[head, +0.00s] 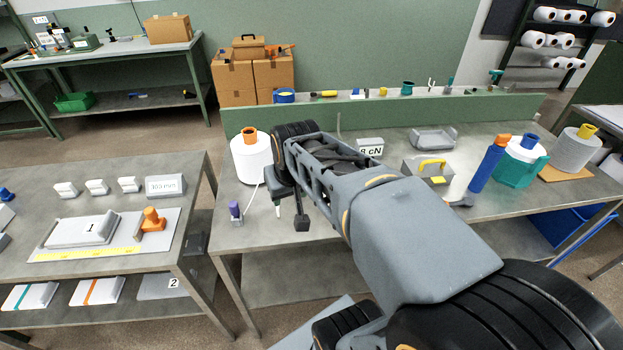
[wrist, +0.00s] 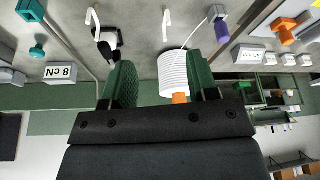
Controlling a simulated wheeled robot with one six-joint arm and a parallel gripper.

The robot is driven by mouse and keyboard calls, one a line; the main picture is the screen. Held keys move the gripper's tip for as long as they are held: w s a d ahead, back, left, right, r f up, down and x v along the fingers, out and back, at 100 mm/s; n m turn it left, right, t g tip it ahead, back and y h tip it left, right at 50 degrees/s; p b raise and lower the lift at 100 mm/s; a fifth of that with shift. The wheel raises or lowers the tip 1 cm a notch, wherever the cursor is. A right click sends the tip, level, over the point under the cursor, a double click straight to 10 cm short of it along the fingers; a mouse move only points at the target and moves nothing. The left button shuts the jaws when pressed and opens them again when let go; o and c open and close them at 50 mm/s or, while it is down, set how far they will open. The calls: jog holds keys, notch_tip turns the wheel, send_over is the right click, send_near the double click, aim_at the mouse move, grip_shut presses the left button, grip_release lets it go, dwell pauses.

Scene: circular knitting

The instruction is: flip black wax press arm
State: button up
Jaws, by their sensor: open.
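My gripper (wrist: 162,85) is open and empty, its two green-lined fingers apart above the bench. In the head view my gripper (head: 289,208) hangs over the left part of the near bench. A small black part (wrist: 109,47), which looks like the wax press arm, stands beside a white hooked piece, just beyond the tip of the left finger in the wrist view. It appears apart from the finger. My arm and gripper seem to hide it in the head view, and its exact pose is too small to tell.
A white yarn cone (head: 251,160) with an orange top stands close by; it shows between the fingers in the wrist view (wrist: 174,72). A purple-topped guide (head: 236,212) stands at the bench's left edge. An 8 cN block (head: 370,147) and grey tray (head: 433,139) stand behind my arm.

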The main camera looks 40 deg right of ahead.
jog(key=w+d+f+m+h+b, duration=0.15)
jog(key=w+d+m+b, duration=0.35)
jog(key=d, duration=1)
jog(key=shift+n, duration=0.9)
jog(key=x, duration=0.8)
jog(key=w+p+x, duration=0.1)
jog(key=x, duration=0.3)
jog(key=shift+a+r, duration=0.1)
jog(key=shift+r, duration=0.05)
jog(key=shift+x, duration=0.9)
grip_shut()
